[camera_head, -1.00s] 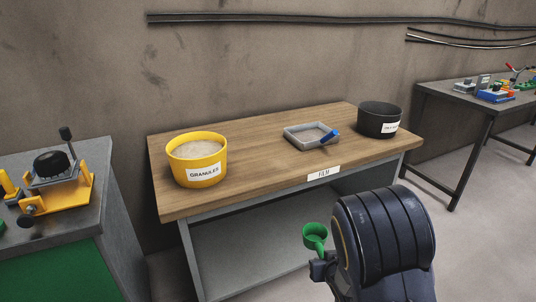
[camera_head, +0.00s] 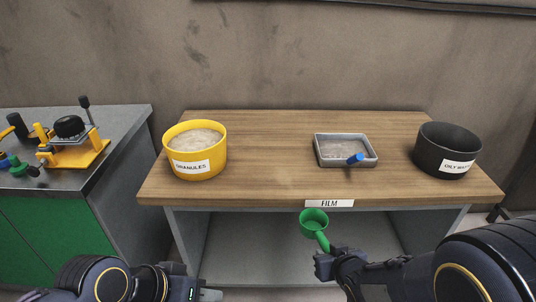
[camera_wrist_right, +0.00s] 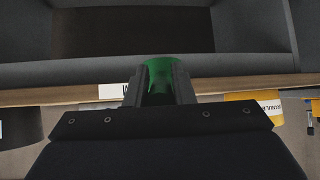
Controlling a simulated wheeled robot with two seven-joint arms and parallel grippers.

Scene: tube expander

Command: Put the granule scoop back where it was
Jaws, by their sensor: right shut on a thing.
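The green granule scoop (camera_head: 314,222) is in my right gripper (camera_head: 328,258), held in front of the table's front edge with its cup up and leftward of the jaws. In the right wrist view the scoop (camera_wrist_right: 160,72) shows between the two fingers (camera_wrist_right: 160,92). My left gripper (camera_head: 205,294) is low at the bottom of the head view, left of the right one; its fingers are partly cut off, so its opening is unclear. The yellow granules bin (camera_head: 203,165), filled with pale granules, stands on the left of the table.
Bare wood lies between bin and tray. A grey-topped bench (camera_head: 125,125) with a yellow device (camera_head: 90,153) stands left.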

